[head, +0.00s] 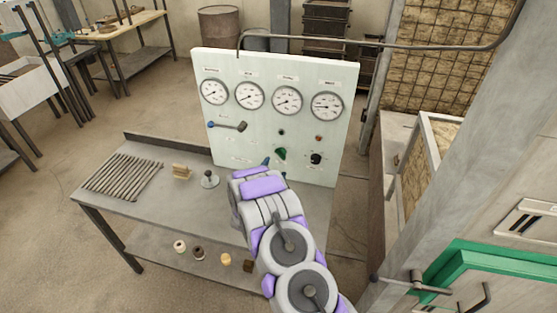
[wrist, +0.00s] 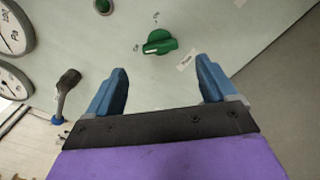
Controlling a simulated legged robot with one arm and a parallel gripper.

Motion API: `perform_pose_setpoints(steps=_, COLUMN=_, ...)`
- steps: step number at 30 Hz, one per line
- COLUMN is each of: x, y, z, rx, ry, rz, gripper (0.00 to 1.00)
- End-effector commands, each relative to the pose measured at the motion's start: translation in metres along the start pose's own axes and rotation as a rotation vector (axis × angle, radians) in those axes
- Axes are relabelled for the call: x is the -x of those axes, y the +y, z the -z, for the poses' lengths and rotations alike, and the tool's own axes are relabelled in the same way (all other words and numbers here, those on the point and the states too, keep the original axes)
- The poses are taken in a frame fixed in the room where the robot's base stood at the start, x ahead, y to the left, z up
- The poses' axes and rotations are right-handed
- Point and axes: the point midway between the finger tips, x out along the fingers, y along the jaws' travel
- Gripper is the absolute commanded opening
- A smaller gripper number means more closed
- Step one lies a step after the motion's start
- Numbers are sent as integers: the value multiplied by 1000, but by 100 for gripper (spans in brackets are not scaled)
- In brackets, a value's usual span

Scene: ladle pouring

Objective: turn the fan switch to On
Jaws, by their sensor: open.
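A green rotary knob (wrist: 160,42) is on the pale panel, with small labels around it that I cannot read clearly. It looks like the fan switch. It also shows in the head view (head: 281,154), at the panel's lower middle. My gripper (wrist: 162,68) is open and empty, facing the panel. In the wrist view the knob lies just beyond the fingertips, roughly between them and apart from both. In the head view my arm hides most of the gripper; a blue finger shows just left of the knob.
The panel (head: 210,66) carries several round gauges (head: 287,100), a lever (head: 228,126) with a dark grip, and a black knob (head: 316,158) to the right. A metal table (head: 180,220) in front holds rods (head: 122,176) and small parts. A pipe (head: 400,45) runs above.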

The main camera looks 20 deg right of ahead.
Motion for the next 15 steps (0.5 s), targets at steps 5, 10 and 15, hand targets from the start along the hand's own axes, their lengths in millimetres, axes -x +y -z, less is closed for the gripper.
perform_pose_setpoints(steps=5, x=-33, y=-2, z=0, rx=0, ry=-3, rz=0, gripper=85)
perform_pose_setpoints(steps=10, x=-56, y=-2, z=1, rx=1, ry=0, rz=2, gripper=85)
perform_pose_setpoints(steps=15, x=-69, y=-2, z=1, rx=2, ry=2, rz=1, gripper=85)
